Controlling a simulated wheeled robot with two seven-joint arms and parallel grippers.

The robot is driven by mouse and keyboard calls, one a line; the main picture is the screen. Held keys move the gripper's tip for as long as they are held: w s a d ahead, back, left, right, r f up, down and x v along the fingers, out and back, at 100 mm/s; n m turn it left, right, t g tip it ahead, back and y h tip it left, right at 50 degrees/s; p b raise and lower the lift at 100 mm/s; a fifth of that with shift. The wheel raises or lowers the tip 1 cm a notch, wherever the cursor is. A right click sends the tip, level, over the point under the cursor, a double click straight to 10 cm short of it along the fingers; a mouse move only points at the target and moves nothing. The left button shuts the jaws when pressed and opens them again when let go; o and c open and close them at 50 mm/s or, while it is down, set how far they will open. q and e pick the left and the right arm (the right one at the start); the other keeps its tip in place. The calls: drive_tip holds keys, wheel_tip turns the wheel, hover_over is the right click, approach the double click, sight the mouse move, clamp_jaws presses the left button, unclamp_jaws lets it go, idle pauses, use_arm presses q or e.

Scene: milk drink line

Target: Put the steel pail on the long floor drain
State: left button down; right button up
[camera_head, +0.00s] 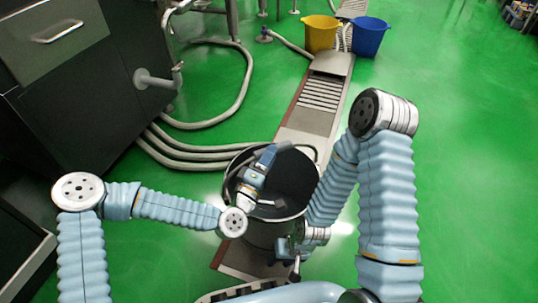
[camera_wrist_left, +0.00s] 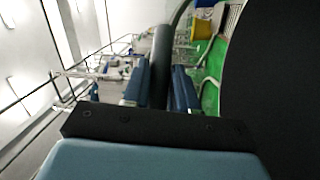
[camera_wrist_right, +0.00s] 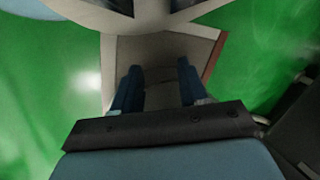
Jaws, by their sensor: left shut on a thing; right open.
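The steel pail (camera_head: 262,232) stands upright in the head view with its dark mouth facing up. It appears over the near part of the long floor drain (camera_head: 318,98); I cannot tell whether its base touches it. My left gripper (camera_head: 279,149) reaches over the pail's mouth. In the left wrist view, its fingers (camera_wrist_left: 160,80) are shut on a dark bar, which looks like the pail's handle. My right gripper (camera_head: 295,271) is low beside the pail's near side. In the right wrist view, its fingers (camera_wrist_right: 158,88) are apart and empty above the drain (camera_wrist_right: 165,55).
A yellow bucket (camera_head: 320,34) and a blue bucket (camera_head: 369,37) stand at the drain's far end. Grey hoses (camera_head: 190,152) lie left of the drain beside a dark cabinet (camera_head: 85,100). The green floor (camera_head: 465,150) on the right is clear.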

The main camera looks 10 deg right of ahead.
use_arm(q)
drive_tip(key=shift+r, duration=0.25)
drive_tip(key=c, duration=1.3)
unclamp_jaws()
drive_tip(key=shift+f, duration=0.3)
drive_tip(key=o, duration=0.4)
drive_tip(key=shift+r, duration=0.1)
drive_tip(key=v, duration=1.2)
